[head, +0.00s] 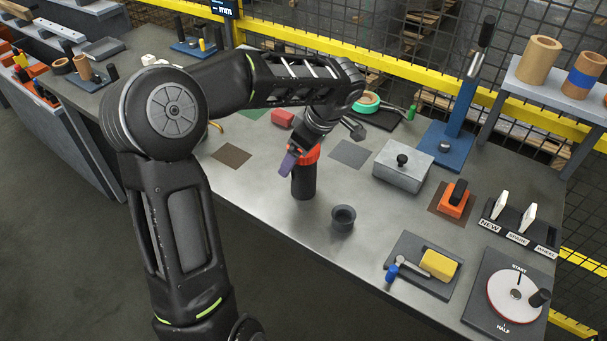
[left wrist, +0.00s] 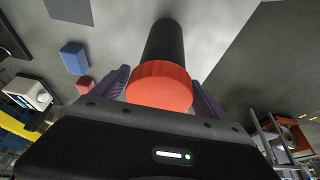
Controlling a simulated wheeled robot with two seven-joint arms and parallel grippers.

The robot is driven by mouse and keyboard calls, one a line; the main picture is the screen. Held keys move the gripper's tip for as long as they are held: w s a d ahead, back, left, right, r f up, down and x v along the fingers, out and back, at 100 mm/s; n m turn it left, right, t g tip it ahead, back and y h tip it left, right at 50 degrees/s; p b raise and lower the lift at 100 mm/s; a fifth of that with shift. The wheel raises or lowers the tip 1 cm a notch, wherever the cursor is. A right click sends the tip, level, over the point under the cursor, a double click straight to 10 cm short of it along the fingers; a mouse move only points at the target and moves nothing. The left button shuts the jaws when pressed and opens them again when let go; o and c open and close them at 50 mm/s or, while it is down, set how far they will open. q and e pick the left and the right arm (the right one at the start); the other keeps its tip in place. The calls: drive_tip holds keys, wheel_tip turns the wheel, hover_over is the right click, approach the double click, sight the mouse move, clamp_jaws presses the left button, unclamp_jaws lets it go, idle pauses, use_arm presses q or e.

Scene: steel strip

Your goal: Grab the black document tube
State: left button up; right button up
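The black document tube (head: 303,184) stands upright on the bench and has an orange cap (head: 311,154). In the left wrist view the cap (left wrist: 160,86) faces the camera, with the black body (left wrist: 164,42) behind it. My left gripper (left wrist: 160,88) has its purple fingers on either side of the cap. Thin gaps seem to show between fingers and cap, so it looks open around it. In the head view one purple finger (head: 289,163) shows at the cap's left. My right gripper is in neither view.
A dark cup (head: 343,218) stands close to the tube at its front right. A grey lidded box (head: 403,166) and a red block (head: 283,118) are nearby. A yellow block on a dark plate (head: 439,265) lies toward the front. The bench left of the tube is mostly clear.

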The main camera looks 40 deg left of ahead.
use_arm(q)
drive_tip(key=c, duration=1.8)
drive_tip(key=shift+o, duration=0.2)
drive_tip(key=shift+r, duration=0.1)
wheel_tip(320, 180, up, 5)
drive_tip(key=shift+w+f+b, duration=0.1)
drive_tip(key=shift+f+b, duration=0.1)
drive_tip(key=shift+b, duration=0.4)
wheel_tip(320, 180, up, 5)
drive_tip(key=p, duration=0.4)
drive_tip(key=shift+r, duration=0.2)
drive_tip(key=shift+f, duration=0.1)
